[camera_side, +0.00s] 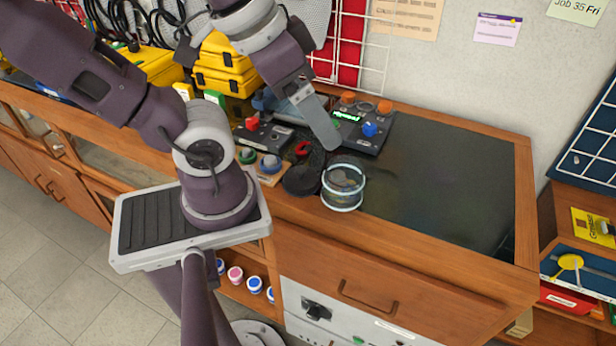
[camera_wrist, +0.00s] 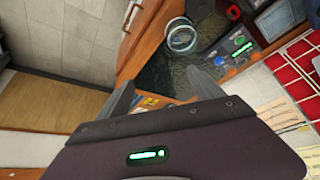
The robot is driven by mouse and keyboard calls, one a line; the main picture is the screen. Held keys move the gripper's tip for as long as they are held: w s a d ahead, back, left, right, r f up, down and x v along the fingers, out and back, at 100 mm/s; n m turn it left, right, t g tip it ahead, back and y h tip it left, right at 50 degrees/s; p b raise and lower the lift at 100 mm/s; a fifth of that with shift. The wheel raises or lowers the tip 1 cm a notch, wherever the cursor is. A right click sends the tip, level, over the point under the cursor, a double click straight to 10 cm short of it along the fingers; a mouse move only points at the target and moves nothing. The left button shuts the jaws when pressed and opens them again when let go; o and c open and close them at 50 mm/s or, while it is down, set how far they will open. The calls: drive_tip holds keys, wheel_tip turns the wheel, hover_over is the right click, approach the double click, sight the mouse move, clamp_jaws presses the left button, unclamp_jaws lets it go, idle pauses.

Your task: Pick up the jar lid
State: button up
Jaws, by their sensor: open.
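A round, flat black disc (camera_side: 301,181), which looks like the jar lid, lies on the bench just left of a clear glass jar (camera_side: 343,187). The jar stands upright near the bench's front edge and also shows in the wrist view (camera_wrist: 182,38). I cannot pick the disc out clearly in the wrist view. My gripper (camera_side: 318,122) is above the bench, behind and higher than the disc and jar. In the wrist view my gripper (camera_wrist: 160,80) shows two spread fingers with nothing between them.
A device with orange knobs, a blue knob and a green display (camera_side: 362,125) stands behind the jar. Another device with a red knob (camera_side: 262,133) and small knobbed parts (camera_side: 259,162) are left of the disc. Yellow cases (camera_side: 225,72) stand further back. The dark mat (camera_side: 450,185) is clear at right.

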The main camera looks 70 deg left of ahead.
drive_tip(key=w+a+f+n+g+y, duration=0.2)
drive_tip(key=w+a+f+n, duration=0.1)
drive_tip(key=a+f+n, duration=0.2)
drive_tip(key=n+g+h, duration=0.2)
drive_tip(key=n+g, duration=0.2)
drive_tip(key=n, duration=0.8)
hover_over(301, 170)
drive_tip(key=f, duration=1.3)
drive_tip(key=shift+s+a, duration=0.1)
drive_tip(key=shift+a, duration=0.1)
drive_tip(key=shift+f+n, duration=0.3)
drive_tip(key=shift+f, duration=0.05)
drive_tip(key=shift+d+f, duration=0.15)
drive_tip(key=shift+f, duration=1.2)
drive_tip(key=shift+d+f, duration=0.1)
drive_tip(key=shift+f, duration=1.2)
drive_tip(key=shift+a+f, duration=0.1)
drive_tip(key=shift+f, duration=0.45)
drive_tip(key=shift+c, duration=0.3)
drive_tip(key=c, duration=0.9)
